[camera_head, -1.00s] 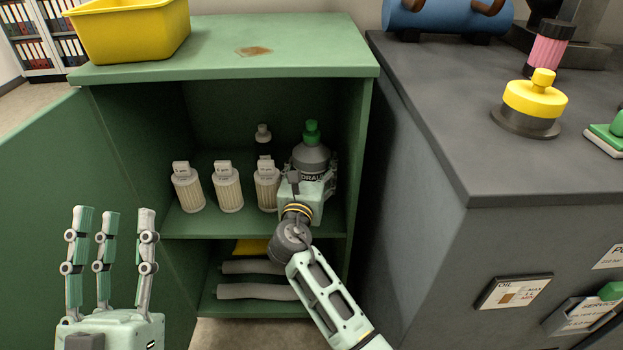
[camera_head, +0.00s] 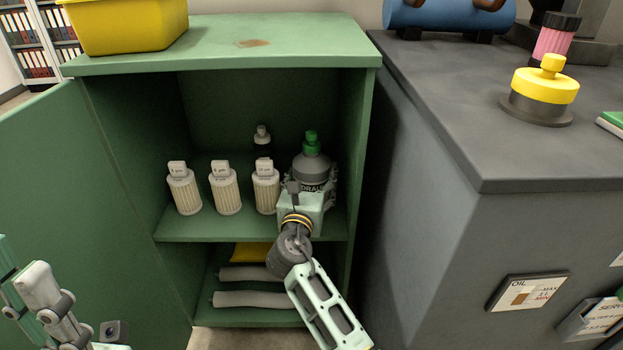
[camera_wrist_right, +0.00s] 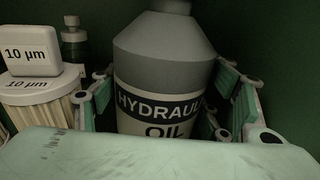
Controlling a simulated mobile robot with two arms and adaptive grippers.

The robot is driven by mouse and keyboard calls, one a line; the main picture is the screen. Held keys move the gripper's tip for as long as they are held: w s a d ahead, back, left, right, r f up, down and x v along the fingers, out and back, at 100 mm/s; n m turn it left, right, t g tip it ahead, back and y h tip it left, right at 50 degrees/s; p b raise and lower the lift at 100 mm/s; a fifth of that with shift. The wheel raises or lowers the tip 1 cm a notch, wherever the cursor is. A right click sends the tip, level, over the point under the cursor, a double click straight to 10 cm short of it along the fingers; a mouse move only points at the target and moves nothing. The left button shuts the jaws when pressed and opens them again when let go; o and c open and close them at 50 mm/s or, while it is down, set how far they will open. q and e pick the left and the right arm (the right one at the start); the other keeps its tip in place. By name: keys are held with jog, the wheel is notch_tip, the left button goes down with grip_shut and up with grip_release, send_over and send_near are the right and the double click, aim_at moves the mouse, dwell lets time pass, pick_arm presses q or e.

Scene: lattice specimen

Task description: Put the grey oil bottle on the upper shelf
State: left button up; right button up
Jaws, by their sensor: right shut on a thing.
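The grey oil bottle (camera_head: 312,168) with a green cap stands upright at the right end of the upper shelf (camera_head: 230,228) in the green cabinet. Its label reads hydraulic oil in part, and it fills the middle of the right wrist view (camera_wrist_right: 165,75). My right gripper (camera_head: 313,188) is shut on the bottle, with fingers on both sides of it, also seen in the right wrist view (camera_wrist_right: 172,112). The bottle's base is hidden behind the gripper, so I cannot tell whether it touches the shelf. My left gripper (camera_head: 45,300) is at the lower left, partly cut off, with nothing visible in it.
Several white filters (camera_head: 225,192) stand left of the bottle, one close to my right gripper. A dark bottle (camera_head: 263,142) stands behind them. Grey rolls (camera_head: 255,298) and a yellow item (camera_head: 252,252) lie on the lower shelf. The open cabinet door (camera_head: 80,200) is at left.

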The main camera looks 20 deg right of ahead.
jog(key=shift+r, duration=0.2)
jog(key=o, duration=1.8)
jog(key=shift+f, duration=0.2)
